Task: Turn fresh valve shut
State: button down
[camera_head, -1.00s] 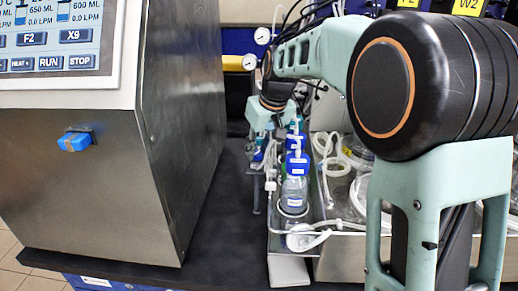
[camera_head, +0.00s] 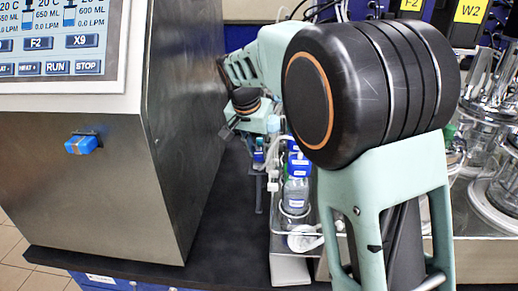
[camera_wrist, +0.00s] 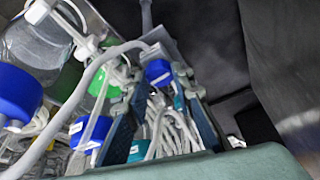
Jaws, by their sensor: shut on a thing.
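In the wrist view a small blue part (camera_wrist: 158,70) with a pale label sits by a grey block, between the ends of my gripper's fingers. I take it for the fresh valve's handle, but no readable label confirms this. My gripper (camera_wrist: 163,92) is shut on it. In the head view my gripper (camera_head: 242,128) is between the steel cabinet and the bottle rack. Its fingertips and their contact are hard to make out there. A small blue part (camera_head: 258,157) shows below it, above a grey stand.
The steel cabinet (camera_head: 105,185) with a screen stands close at left; a blue fitting (camera_head: 83,144) sticks out of it. Blue-capped bottles (camera_head: 296,187) stand in the rack at right. Tubing (camera_wrist: 92,75) and glass vessels crowd the wrist view's left. Dark bench (camera_head: 215,215) is bare in front.

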jog(key=shift+a+m, duration=0.1)
jog(key=shift+m, duration=0.4)
jog(key=c, duration=1.7)
grip_release()
jog(key=shift+o, duration=0.2)
jog(key=v, duration=1.2)
jog(key=shift+a, duration=0.25)
jog(key=shift+w, duration=0.2)
